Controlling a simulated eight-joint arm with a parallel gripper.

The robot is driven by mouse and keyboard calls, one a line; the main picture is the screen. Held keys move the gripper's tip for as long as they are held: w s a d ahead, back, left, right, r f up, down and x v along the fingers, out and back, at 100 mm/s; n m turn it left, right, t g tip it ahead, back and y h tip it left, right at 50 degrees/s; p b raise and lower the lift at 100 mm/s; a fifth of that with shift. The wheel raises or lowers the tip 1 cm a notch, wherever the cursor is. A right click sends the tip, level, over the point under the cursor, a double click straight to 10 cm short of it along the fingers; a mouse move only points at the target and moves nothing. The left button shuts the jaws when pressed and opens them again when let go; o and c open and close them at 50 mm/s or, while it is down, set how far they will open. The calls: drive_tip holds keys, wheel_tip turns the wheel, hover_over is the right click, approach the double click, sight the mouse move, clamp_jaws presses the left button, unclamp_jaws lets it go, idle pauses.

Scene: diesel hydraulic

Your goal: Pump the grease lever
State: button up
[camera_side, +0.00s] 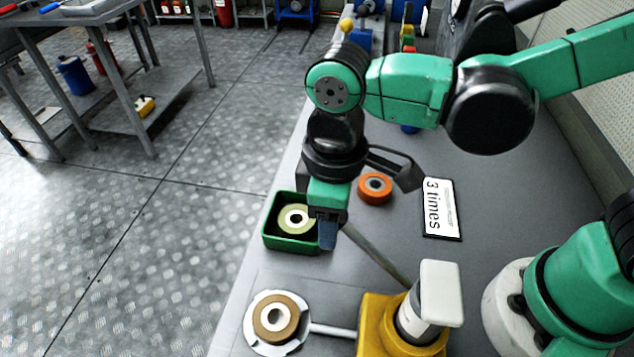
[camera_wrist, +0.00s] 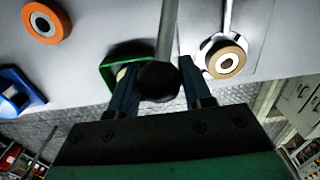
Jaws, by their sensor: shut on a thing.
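The grease lever (camera_side: 375,251) is a grey rod that slants up and left from a yellow pump (camera_side: 380,318) with a white-capped cylinder (camera_side: 441,291). In the wrist view the rod (camera_wrist: 168,35) ends in a dark round knob (camera_wrist: 158,80). My gripper (camera_side: 327,235) points down and is shut on the lever's end. In the wrist view my gripper (camera_wrist: 157,88) has one blue finger on each side of the knob. A sign (camera_side: 440,208) on the bench reads "3 times".
A green tray (camera_side: 270,240) holding a yellow-green ring stands left of my gripper. An orange ring (camera_side: 375,188) lies behind it. A brown ring (camera_side: 273,319) sits on a round white holder joined by a pipe to the pump. Bench room is free around the sign.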

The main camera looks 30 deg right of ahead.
drive_tip(key=shift+s+d+r, duration=0.25)
drive_tip(key=shift+r, duration=0.2)
drive_tip(key=shift+s+d+r, duration=0.2)
drive_tip(key=shift+d+r, duration=0.05)
drive_tip(key=shift+r, duration=0.2)
drive_tip(key=o, duration=1.1)
drive_tip(key=shift+o, duration=0.2)
wheel_tip(320, 180, up, 5)
drive_tip(key=shift+r, duration=0.1)
drive_tip(key=w+d+f+m+t, duration=0.1)
drive_tip(key=w+d+m+t, duration=0.1)
drive_tip(key=d, duration=0.6)
drive_tip(key=w+d+f+m+t, duration=0.1)
drive_tip(key=w+d+m+t, duration=0.1)
drive_tip(key=d+m+t, duration=0.3)
drive_tip(key=d+m, duration=0.2)
drive_tip(key=d, duration=0.1)
drive_tip(key=shift+w+d+f, duration=0.15)
drive_tip(key=shift+w+f, duration=0.05)
